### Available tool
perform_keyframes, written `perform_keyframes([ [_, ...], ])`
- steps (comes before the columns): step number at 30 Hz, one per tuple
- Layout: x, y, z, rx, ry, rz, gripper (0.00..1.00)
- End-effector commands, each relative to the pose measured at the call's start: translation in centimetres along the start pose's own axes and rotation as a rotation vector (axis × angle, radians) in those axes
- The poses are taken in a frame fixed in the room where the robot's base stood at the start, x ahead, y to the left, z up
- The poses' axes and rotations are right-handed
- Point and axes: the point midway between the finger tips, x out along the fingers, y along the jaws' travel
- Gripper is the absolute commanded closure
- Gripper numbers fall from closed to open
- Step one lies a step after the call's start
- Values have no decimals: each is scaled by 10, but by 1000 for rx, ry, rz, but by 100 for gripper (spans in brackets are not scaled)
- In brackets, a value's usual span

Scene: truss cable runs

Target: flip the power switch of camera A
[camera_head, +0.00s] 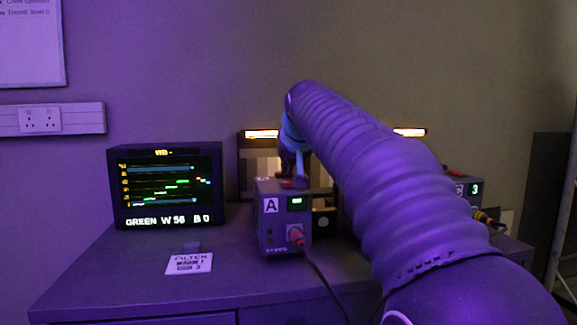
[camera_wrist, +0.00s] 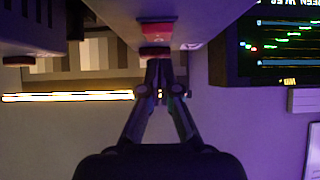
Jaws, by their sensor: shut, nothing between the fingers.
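Camera A (camera_head: 270,236) is a small dark box on the desk with a white "A" label, a lit green display and a red cable plug low on its front. Something red (camera_head: 287,184) shows on its top. In the wrist view, which is upside down, the box's underside or top face (camera_wrist: 190,10) fills the upper middle, with a red part (camera_wrist: 158,32) and a dark red disc on it. My gripper (camera_wrist: 160,68) is shut and empty, its tips close to the disc; I cannot tell whether they touch. In the head view my gripper (camera_head: 292,165) is just above the box, partly hidden.
A monitor (camera_head: 165,222) reading "GREEN W 56 B 0" stands left on the desk (camera_head: 110,268), with a printed card (camera_head: 189,263) before it. A lit grey chart (camera_head: 258,165) stands behind camera A. Another box (camera_head: 474,189) marked 3 is partly hidden by my arm.

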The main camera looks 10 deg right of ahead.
Motion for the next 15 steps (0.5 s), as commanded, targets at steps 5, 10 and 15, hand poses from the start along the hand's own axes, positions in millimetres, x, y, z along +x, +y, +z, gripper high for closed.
perform_keyframes([
  [5,-31,1,-23,1,7,1,100],
  [10,-65,0,-30,0,6,0,100],
  [15,-92,0,-37,0,6,0,100],
])
